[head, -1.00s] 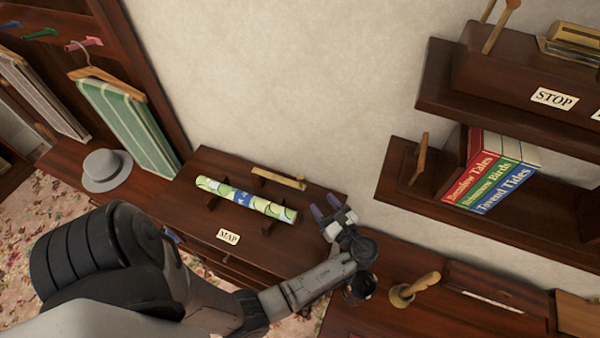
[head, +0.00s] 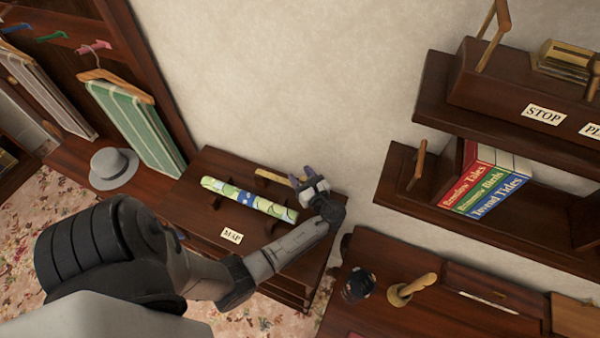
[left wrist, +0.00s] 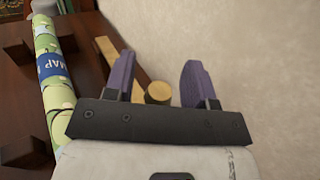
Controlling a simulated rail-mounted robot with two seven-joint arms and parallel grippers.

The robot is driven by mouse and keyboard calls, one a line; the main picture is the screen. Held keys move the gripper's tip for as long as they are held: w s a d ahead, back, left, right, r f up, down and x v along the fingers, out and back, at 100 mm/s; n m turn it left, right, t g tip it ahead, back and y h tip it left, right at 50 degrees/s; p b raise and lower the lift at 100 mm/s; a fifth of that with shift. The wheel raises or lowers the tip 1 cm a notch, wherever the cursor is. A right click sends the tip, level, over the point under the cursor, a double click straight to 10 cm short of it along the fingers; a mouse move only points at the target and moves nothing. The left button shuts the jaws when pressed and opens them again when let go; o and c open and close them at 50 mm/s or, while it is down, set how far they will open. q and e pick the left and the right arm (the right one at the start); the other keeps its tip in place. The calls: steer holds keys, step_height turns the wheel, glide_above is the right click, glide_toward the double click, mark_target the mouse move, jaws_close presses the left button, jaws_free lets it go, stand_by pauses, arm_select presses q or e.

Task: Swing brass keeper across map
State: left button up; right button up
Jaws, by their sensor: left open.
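The rolled map (head: 249,200), green and white with a blue band, lies across dark cradles on the wooden chest top. The brass keeper (head: 270,175) is a thin bar behind the map, roughly parallel to it and not across it. My left gripper (head: 298,174) is open at the keeper's right end. Part of the keeper's bar (left wrist: 108,50) is hidden behind that finger. The map (left wrist: 52,80) is to the left there. My right gripper is not in view.
A grey hat (head: 113,167) and hanging garments are at left. A shelf with books (head: 485,180) is at right. A bell with a wooden handle (head: 412,289) stands on the lower right desk.

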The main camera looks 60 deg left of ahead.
arm_select(q)
steer(key=shift+a, duration=0.35)
jaws_close()
stand_by(0.4)
